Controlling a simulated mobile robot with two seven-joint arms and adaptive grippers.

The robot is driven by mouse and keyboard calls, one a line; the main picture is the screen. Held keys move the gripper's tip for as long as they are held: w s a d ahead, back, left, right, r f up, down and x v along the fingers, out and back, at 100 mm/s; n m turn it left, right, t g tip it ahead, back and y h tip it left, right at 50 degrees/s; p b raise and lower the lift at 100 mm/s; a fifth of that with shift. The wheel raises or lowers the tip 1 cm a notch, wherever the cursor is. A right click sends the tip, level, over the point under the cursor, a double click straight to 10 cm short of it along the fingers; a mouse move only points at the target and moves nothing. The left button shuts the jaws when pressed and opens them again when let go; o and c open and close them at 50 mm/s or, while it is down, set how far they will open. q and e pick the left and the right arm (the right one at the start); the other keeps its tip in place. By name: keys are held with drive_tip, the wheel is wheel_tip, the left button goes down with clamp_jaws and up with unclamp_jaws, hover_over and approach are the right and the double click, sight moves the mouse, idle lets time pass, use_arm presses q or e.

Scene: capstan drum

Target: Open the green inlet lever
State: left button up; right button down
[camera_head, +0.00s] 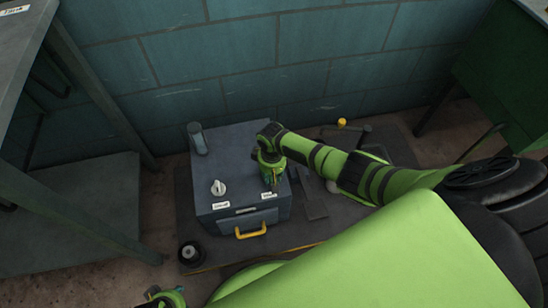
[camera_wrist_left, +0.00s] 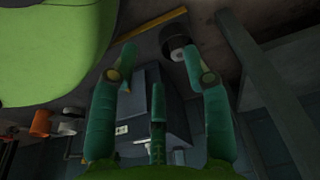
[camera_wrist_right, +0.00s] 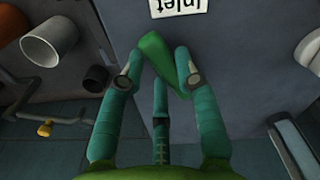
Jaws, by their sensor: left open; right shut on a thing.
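A grey box (camera_head: 235,220) stands on a dark mat, and a label reading "Inlet" (camera_wrist_right: 180,6) is on it. The green inlet lever (camera_wrist_right: 154,46) sits beside this label in the right wrist view. My right gripper (camera_wrist_right: 160,68) is closed around the lever, with one finger on each side. In the head view my right gripper (camera_head: 270,176) is over the box's right front and hides the lever. My left gripper (camera_head: 166,298) is at the bottom left edge; in the left wrist view (camera_wrist_left: 158,62) its fingers are wide apart and empty.
The box also has a white knob (camera_head: 218,187), a yellow handle (camera_head: 250,231) and a grey-blue cylinder (camera_head: 198,138). A black round part (camera_head: 190,252) stands at the mat's left front. A bench (camera_head: 85,205) is on the left and a green cabinet (camera_head: 505,75) on the right.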

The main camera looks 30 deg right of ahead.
drive_tip(key=shift+s+a+m+p, duration=0.2)
drive_tip(key=shift+a+m+p, duration=0.25)
drive_tip(key=shift+m, duration=0.45)
drive_tip(key=shift+a+m+p, duration=0.3)
drive_tip(key=shift+m+p, duration=0.1)
drive_tip(key=shift+m, duration=0.5)
use_arm(q)
drive_tip(key=f, duration=0.3)
drive_tip(key=shift+s+a+f, duration=0.1)
drive_tip(key=shift+s+a, duration=0.1)
use_arm(e)
drive_tip(key=shift+a+m, duration=0.2)
drive_tip(key=shift+m, duration=0.4)
use_arm(q)
drive_tip(key=shift+f+t, duration=0.1)
drive_tip(key=shift+t, duration=0.2)
use_arm(e)
drive_tip(key=c, duration=0.9)
unclamp_jaws()
drive_tip(key=shift+w, duration=0.1)
use_arm(q)
drive_tip(key=shift+w, duration=0.15)
use_arm(e)
drive_tip(key=shift+r, duration=0.1)
wheel_tip(320, 180, up, 12)
drive_tip(key=shift+f, duration=0.15)
